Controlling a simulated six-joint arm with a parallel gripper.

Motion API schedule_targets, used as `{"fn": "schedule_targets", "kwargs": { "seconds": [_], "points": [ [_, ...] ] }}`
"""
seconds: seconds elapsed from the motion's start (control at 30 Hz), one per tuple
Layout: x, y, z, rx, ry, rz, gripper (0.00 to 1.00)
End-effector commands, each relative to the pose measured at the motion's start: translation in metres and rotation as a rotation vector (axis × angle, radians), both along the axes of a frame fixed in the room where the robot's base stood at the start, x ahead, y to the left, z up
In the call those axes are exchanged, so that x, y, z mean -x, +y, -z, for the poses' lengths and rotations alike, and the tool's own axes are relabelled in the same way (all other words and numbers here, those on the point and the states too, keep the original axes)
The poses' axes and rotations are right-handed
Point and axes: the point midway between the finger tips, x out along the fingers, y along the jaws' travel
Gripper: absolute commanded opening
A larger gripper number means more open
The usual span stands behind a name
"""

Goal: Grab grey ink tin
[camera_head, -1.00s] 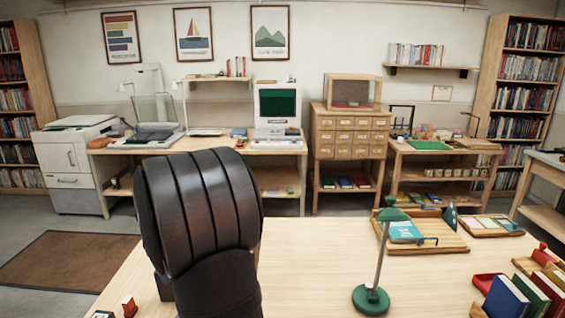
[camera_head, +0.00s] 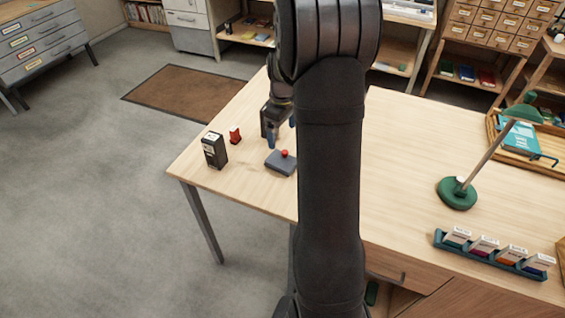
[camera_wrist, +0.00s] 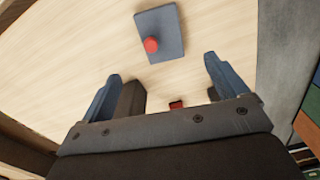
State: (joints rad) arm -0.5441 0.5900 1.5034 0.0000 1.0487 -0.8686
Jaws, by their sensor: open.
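The grey ink tin (camera_head: 281,163) is a flat grey-blue box with a red knob on top, lying near the left end of the wooden table. In the wrist view the tin (camera_wrist: 170,27) lies beyond my fingertips, near the top middle, with its red knob towards me. My gripper (camera_head: 281,132) is above the table just behind the tin, partly hidden by my own arm. In the wrist view my gripper (camera_wrist: 162,70) has its two blue fingers wide apart, with nothing held between them. The tin is apart from both fingers.
A black box with a pale top (camera_head: 214,150) and a small red object (camera_head: 235,135) stand left of the tin. A green lamp (camera_head: 458,193) and a rack of small boxes (camera_head: 488,255) are at the right. Table surface around the tin is mostly clear.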

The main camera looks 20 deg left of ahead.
Motion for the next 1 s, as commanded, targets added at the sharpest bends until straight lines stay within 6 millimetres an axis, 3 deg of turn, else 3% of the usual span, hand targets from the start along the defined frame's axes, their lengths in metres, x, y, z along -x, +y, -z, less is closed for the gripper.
{"fn": "schedule_targets", "kwargs": {
  "seconds": [0.1, 0.23, 0.47, 0.8, 1.0],
  "points": [
    [0.001, 0.0, 0.028, 0.002, 0.003, -0.001, 0.91],
    [0.001, 0.0, 0.05, 0.002, 0.003, -0.001, 0.91],
    [0.0, 0.0, 0.066, 0.0, 0.0, -0.001, 0.91],
    [0.003, 0.0, 0.111, 0.001, 0.002, -0.001, 0.91],
    [0.002, 0.0, 0.116, -0.001, -0.001, -0.001, 0.91]
  ]
}}
